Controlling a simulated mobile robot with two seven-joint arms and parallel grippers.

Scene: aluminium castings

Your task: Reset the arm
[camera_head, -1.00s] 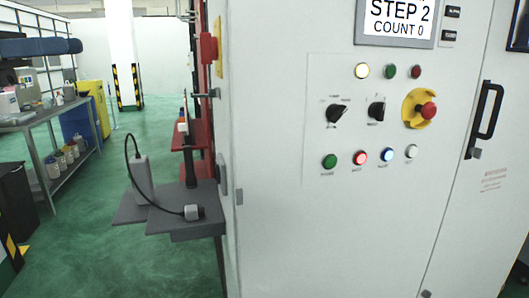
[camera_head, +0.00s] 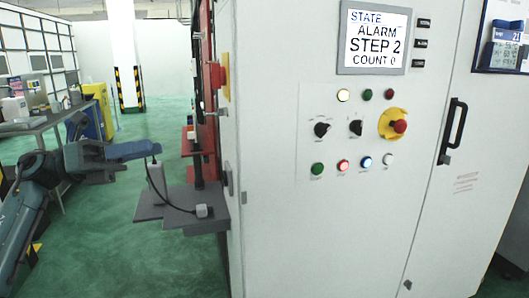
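My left arm (camera_head: 70,165) comes in from the left edge, with its bluish-grey gripper end (camera_head: 135,150) pointing right, just above and left of the grey shelf. It overlaps the upper end of a grey upright device (camera_head: 157,178) in the picture; I cannot tell whether they touch. The fingers are too small and blended to tell open from shut. My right gripper is not in view. The white control cabinet (camera_head: 275,225) has a screen (camera_head: 375,38) reading STATE ALARM, STEP 2, COUNT 0.
A grey shelf (camera_head: 165,215) juts from the cabinet's left side, with a cable and small connector (camera_head: 202,211) on it. The cabinet carries buttons, knobs and a red emergency stop (camera_head: 400,126). A workbench (camera_head: 45,126) stands at far left. Green floor (camera_head: 110,255) is open before the shelf.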

